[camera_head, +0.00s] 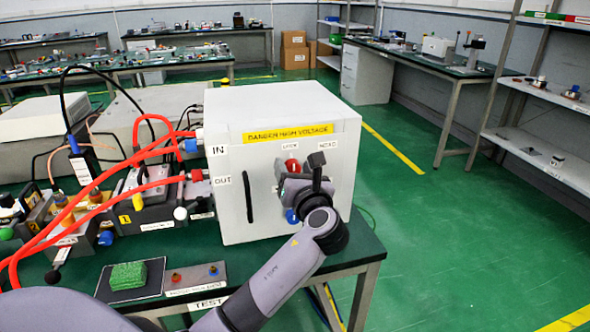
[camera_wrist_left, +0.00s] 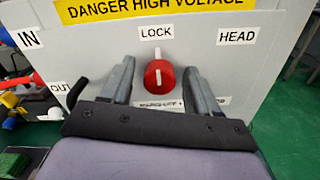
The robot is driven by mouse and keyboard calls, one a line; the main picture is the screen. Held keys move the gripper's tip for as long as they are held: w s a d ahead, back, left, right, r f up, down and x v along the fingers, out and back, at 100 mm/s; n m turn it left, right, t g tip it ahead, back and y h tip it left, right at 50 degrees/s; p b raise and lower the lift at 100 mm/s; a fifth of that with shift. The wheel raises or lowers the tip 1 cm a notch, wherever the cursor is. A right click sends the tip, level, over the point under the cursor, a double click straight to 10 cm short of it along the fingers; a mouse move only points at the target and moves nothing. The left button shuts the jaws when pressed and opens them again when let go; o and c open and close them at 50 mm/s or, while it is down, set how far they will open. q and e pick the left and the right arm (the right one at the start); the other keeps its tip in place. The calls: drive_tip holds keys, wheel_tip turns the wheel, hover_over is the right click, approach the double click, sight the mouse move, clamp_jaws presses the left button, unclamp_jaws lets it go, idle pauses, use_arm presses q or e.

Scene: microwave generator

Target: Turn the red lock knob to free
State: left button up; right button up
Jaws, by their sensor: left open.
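The red lock knob (camera_head: 292,164) is on the front of the white box (camera_head: 237,215), under the LOCK label. In the left wrist view the knob (camera_wrist_left: 158,76) shows clearly, with its white pointer line upright toward LOCK (camera_wrist_left: 156,32). A label below it is partly covered and I cannot read it fully. My left gripper (camera_head: 293,177) is open in front of the box. In the wrist view its two fingers (camera_wrist_left: 160,66) stand apart on either side of the knob, with gaps visible. I cannot tell how deep they reach around it. My right gripper is not in view.
A blue knob (camera_head: 292,216) sits below my gripper on the box front. A black handle (camera_head: 248,197) is to its left. Red cables (camera_head: 95,192) run into the box's left side. A green block (camera_head: 128,276) lies on the bench. Open floor is at right.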

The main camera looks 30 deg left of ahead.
use_arm(q)
drive_tip(key=shift+c, duration=0.2)
drive_tip(key=c, duration=1)
